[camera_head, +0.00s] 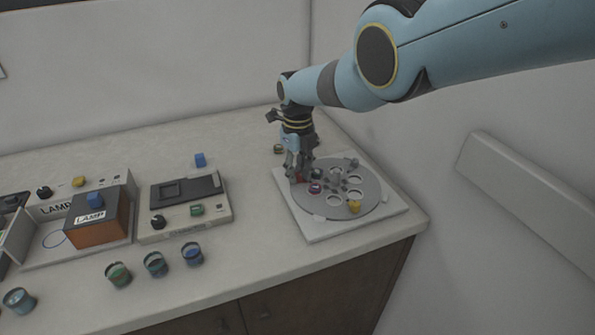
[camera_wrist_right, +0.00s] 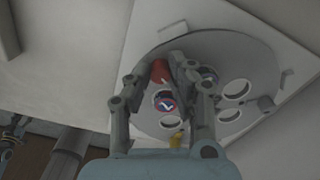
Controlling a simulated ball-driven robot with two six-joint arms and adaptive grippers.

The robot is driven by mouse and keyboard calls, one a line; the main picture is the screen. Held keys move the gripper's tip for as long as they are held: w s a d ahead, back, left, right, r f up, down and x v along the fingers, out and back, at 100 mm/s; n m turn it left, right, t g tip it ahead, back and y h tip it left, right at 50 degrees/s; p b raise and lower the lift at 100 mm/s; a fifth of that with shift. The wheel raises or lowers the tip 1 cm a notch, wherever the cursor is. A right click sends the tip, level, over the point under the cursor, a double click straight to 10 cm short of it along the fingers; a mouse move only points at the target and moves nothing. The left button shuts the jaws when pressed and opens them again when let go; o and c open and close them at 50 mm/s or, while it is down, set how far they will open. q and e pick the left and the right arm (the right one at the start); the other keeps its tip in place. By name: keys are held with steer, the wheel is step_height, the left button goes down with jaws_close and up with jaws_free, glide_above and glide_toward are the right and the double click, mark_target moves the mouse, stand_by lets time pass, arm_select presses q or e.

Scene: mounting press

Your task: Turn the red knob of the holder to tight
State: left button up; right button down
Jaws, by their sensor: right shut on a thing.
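The holder is a round grey disc (camera_head: 372,198) on a white square base (camera_head: 318,229) at the right end of the counter. It has several round holes. My right gripper (camera_head: 300,177) points down over the disc's left part, shut on the red knob (camera_head: 300,178). In the right wrist view the red knob (camera_wrist_right: 160,70) lies between the fingertips (camera_wrist_right: 163,72). The knob's tightness mark cannot be read.
A yellow piece (camera_head: 354,206) stands at the disc's front. A grey-topped device (camera_head: 186,190), a lamp box (camera_head: 97,220) and several small jars (camera_head: 155,264) stand to the left. Walls close off the back and right. The counter's front edge is near the base.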

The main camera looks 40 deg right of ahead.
mark_target(298, 174)
steer(key=c, duration=1.2)
jaws_free()
steer(key=shift+r, duration=0.15)
steer(key=shift+w+r, duration=0.15)
steer(key=shift+r, duration=0.35)
step_height(298, 174, up, 11)
steer(key=shift+f, duration=0.15)
